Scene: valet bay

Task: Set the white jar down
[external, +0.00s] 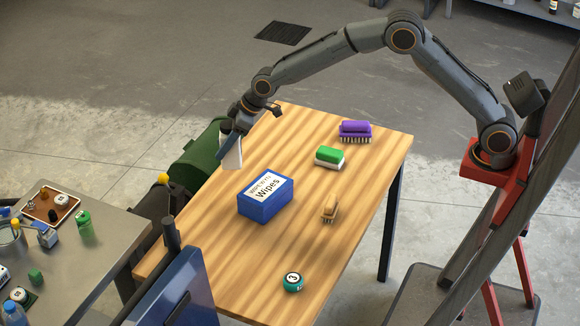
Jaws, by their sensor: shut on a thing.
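My gripper (231,138) is at the far left of the wooden table (335,215), pointing down. It is shut on the white jar (233,155), which shows as a pale shape below the fingers. The fingers hide part of the jar. The jar is near the table's left edge, behind the blue wipes box. I cannot tell whether its bottom touches the wood.
On the table are a blue wipes box (266,201), a green-and-white brush (329,157), a purple brush (355,131), a small tan brush (330,209) and a teal ball (293,282). A green cylinder (197,160) is left of the table. The table's right side has bare wood.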

